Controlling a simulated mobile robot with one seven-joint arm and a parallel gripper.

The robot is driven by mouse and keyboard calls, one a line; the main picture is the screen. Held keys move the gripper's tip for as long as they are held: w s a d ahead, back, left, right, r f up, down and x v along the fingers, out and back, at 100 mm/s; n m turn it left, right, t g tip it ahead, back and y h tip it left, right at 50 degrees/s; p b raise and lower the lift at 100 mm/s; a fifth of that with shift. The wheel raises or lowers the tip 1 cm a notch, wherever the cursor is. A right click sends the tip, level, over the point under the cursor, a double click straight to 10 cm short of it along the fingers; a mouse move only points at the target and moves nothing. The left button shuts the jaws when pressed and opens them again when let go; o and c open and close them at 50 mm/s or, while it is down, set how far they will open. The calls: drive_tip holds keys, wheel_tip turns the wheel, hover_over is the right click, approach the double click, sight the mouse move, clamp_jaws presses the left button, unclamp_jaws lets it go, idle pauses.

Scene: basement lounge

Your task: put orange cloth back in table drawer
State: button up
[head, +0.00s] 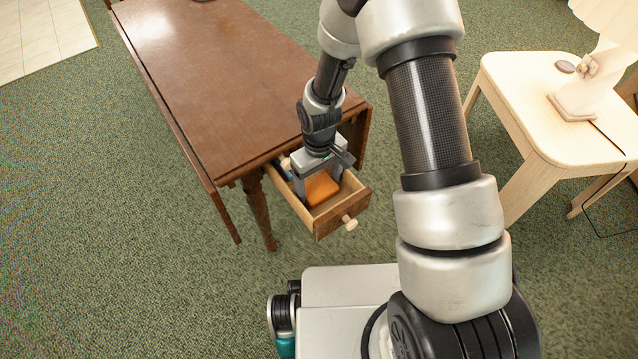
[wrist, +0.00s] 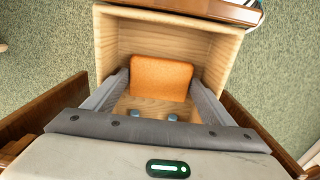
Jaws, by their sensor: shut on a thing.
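The orange cloth (head: 322,190) is a flat, folded-looking piece inside the open table drawer (head: 325,232). In the wrist view the cloth (wrist: 160,78) spans the gap between my fingers, above the pale wooden drawer floor (wrist: 150,105). My gripper (head: 318,186) points down into the drawer and is shut on the cloth, one finger at each side; it also shows in the wrist view (wrist: 159,90). I cannot tell whether the cloth touches the drawer floor. The drawer is pulled out from the end of the brown wooden table (head: 215,75).
Small blue things (wrist: 172,117) lie farther back in the drawer, partly hidden by my gripper. A pale side table (head: 525,85) with a white lamp (head: 580,95) and a dark oval object (head: 565,66) stands at the right. Green carpet (head: 110,270) is clear at the left.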

drive_tip(key=shift+f, duration=0.1)
drive_tip(key=o, duration=0.7)
drive_tip(key=shift+o, duration=0.2)
